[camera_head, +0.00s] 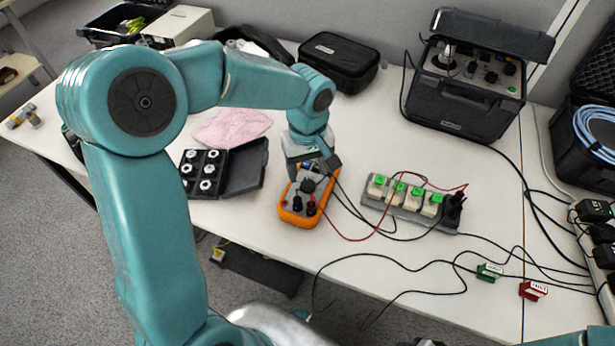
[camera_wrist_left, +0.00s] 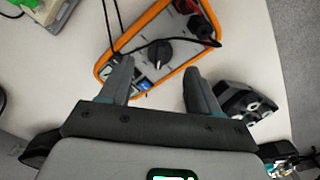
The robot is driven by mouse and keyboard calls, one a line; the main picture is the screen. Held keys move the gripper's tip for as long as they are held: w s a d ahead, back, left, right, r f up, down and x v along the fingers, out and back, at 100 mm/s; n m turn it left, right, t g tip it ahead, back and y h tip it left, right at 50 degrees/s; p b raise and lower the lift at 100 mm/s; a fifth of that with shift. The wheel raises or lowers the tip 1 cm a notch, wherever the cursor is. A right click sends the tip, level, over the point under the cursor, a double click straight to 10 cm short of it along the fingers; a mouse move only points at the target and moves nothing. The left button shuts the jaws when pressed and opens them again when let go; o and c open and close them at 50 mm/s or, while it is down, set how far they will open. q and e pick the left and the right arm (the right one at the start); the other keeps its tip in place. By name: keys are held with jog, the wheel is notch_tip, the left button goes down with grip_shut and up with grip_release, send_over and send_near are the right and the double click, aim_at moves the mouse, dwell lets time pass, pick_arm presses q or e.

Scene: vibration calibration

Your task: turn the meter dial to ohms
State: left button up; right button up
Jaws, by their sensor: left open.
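The orange meter (camera_head: 286,215) lies on the white table near its front edge, with leads plugged into it. Its dark round dial (camera_head: 308,185) faces up. In the wrist view the dial (camera_wrist_left: 158,52) sits just beyond my left fingertips, which are apart on either side of its line. Its marking is too small to read. My left gripper (camera_head: 313,172) is open above the far end of the meter and hides part of its face. In the wrist view the left gripper (camera_wrist_left: 158,70) holds nothing. My right gripper is not in view.
A black case of white-topped parts (camera_head: 188,157) lies left, near a pink cloth (camera_head: 231,127). A black equipment case (camera_head: 460,100) stands at the back right.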

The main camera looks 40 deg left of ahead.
aim_at(307, 180)
pick_arm(q)
jog(key=shift+a+f, duration=0.1)
jog(key=shift+f, duration=1.9)
jog(key=shift+w, duration=0.1)
jog(key=c, duration=1)
jog(key=shift+m, duration=0.4)
jog(key=m, duration=0.2)
jog(key=shift+w+m, duration=0.1)
jog(key=shift+m, duration=2.3)
